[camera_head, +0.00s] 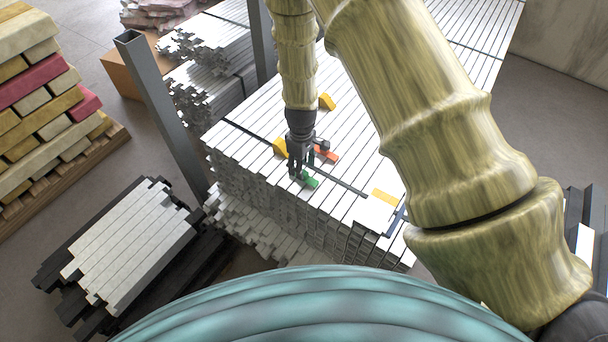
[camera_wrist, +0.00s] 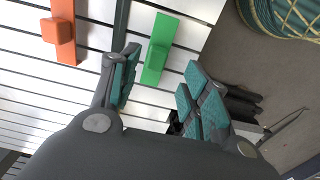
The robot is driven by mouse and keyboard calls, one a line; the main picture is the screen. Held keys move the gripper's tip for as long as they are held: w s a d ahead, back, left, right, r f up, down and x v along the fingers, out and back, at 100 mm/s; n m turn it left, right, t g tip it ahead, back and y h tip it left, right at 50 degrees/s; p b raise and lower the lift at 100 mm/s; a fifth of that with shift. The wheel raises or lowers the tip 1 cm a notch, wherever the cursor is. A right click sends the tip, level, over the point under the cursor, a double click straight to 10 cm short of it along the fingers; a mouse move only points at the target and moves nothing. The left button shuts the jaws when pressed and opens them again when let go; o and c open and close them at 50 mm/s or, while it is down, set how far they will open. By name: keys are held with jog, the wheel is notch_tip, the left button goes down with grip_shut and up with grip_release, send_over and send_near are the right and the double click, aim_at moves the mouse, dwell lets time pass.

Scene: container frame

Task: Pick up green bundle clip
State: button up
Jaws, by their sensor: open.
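The green bundle clip (camera_head: 310,181) lies on top of the stack of white slats, near its front edge. It also shows in the wrist view (camera_wrist: 159,48) as a flat green bar with a raised block, lying between the lines of my two fingers and beyond their tips. My gripper (camera_head: 299,174) points down beside the clip, just left of it in the head view. In the wrist view my gripper (camera_wrist: 158,85) has its teal-padded fingers spread apart with nothing between them. Whether a fingertip touches the clip cannot be told.
An orange clip (camera_head: 326,153) lies close behind the green one. Yellow blocks (camera_head: 327,102) and a pale yellow label (camera_head: 384,197) are on the same white stack (camera_head: 350,120). A grey post (camera_head: 160,110) stands to the left. The stack's front edge drops off nearby.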

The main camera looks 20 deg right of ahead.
jog(key=shift+w+d+f+p, duration=0.15)
jog(key=shift+f+p, duration=0.2)
jog(key=shift+f, duration=1)
jog(key=shift+d+f+p, duration=0.1)
jog(key=shift+f+p, duration=0.2)
jog(key=shift+f, duration=1)
jog(key=c, duration=1)
